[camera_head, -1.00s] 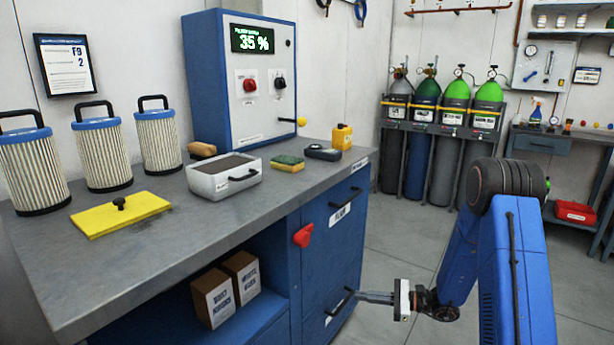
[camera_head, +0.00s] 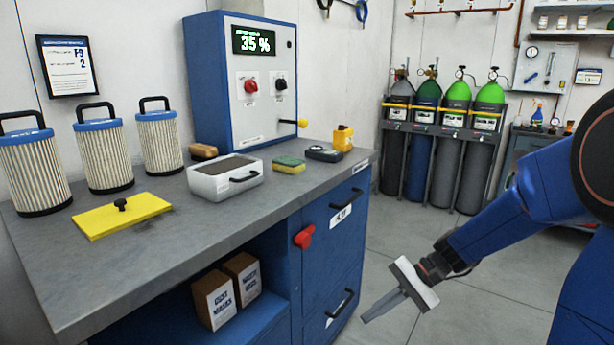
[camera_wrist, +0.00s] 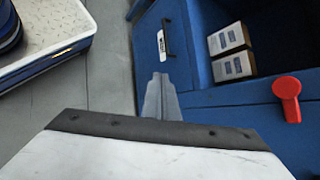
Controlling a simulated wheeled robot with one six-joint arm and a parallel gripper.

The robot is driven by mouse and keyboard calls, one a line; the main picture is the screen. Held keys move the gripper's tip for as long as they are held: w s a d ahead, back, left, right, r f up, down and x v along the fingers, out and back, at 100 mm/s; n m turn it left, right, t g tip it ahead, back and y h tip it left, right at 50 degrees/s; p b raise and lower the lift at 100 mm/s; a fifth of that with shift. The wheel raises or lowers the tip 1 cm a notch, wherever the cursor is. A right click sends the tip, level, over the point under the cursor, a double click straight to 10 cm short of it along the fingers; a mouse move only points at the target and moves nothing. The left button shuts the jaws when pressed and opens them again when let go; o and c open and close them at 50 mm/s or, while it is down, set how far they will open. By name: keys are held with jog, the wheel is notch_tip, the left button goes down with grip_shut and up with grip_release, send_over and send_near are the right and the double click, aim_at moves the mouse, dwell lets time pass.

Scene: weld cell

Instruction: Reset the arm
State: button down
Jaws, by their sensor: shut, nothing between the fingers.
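My gripper (camera_head: 382,305) is at the lower right in the head view, in front of the blue cabinet (camera_head: 331,250) and apart from it. Its fingers point down and to the left and are shut with nothing between them. In the wrist view the closed fingers of my gripper (camera_wrist: 160,98) show at the middle, over the grey floor and the cabinet's edge. My blue arm reaches in from the right edge of the head view.
The grey worktop (camera_head: 200,255) carries filter cartridges (camera_head: 104,157), a yellow plate (camera_head: 121,216), a grey bin (camera_head: 225,190) and a sponge (camera_head: 289,164). A red handle (camera_head: 304,237) and drawer handles stick out from the cabinet. Gas cylinders (camera_head: 453,150) stand behind. Floor between is clear.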

jog(key=s+d+r+n+t+h, duration=0.3)
jog(key=s+d+r+n+h, duration=0.1)
jog(key=s, duration=0.5)
jog(key=s+d+r+n+t+h, duration=0.3)
jog(key=s+d+h, duration=0.3)
jog(key=s+d, duration=0.3)
jog(key=shift+s+r+n, duration=0.35)
jog(key=shift+r+n, duration=0.05)
jog(key=shift+r, duration=0.4)
jog(key=shift+a, duration=0.1)
